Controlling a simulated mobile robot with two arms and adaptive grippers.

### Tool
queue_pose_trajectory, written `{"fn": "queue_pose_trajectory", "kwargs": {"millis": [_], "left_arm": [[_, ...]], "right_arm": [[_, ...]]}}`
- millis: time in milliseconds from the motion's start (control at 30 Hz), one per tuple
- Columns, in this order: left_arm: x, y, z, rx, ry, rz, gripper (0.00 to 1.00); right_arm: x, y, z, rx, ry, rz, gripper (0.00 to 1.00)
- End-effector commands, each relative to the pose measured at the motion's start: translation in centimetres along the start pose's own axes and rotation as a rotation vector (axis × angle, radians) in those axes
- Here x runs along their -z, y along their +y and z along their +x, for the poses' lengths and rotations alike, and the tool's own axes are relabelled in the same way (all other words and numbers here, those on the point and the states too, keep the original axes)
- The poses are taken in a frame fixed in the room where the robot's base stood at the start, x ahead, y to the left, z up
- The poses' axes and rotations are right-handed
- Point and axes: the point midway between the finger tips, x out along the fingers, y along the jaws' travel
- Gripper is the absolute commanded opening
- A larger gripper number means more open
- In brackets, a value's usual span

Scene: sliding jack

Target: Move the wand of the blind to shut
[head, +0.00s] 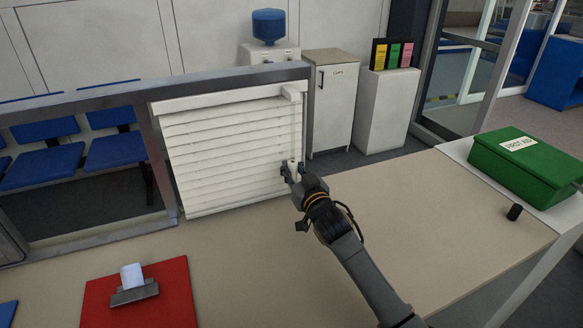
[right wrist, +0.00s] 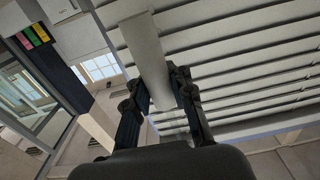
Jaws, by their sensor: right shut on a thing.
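The white blind (head: 225,150) hangs in a grey frame on the far side of the counter. Its slats show thin dark lines between them in the head view, and the right wrist view shows the slats (right wrist: 240,65) from below. The white wand (right wrist: 150,55) hangs at the blind's right end, and its lower part (head: 293,163) shows at my gripper in the head view. My right gripper (head: 290,171) is shut on the wand, with one finger on each side in the right wrist view (right wrist: 160,88). My left gripper is out of view.
The beige counter (head: 420,215) is mostly clear around my right arm. A green first aid box (head: 525,160) and a small black cylinder (head: 514,212) are at the right.

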Motion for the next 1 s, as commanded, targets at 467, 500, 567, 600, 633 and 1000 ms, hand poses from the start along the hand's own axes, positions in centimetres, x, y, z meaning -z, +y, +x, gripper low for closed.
{"fn": "queue_pose_trajectory", "kwargs": {"millis": [467, 500, 567, 600, 633, 1000], "left_arm": [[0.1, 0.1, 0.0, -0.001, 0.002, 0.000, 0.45], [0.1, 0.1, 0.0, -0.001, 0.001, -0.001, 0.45], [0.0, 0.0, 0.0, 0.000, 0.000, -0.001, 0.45], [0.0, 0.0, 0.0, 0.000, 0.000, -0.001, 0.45], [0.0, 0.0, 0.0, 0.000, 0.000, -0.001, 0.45], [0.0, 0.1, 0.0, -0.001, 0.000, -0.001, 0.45]], "right_arm": [[-0.8, -0.1, -0.1, -0.001, -0.015, 0.000, 0.46], [-0.7, -0.1, -0.1, -0.001, -0.014, 0.000, 0.46], [-0.7, 0.0, -0.2, -0.001, -0.014, 0.000, 0.46], [-0.7, 0.0, -0.4, -0.001, -0.014, 0.001, 0.46], [-0.8, 0.0, -0.5, -0.001, -0.014, 0.001, 0.46], [-0.7, 0.0, -6.0, -0.001, -0.014, 0.001, 0.46]]}}
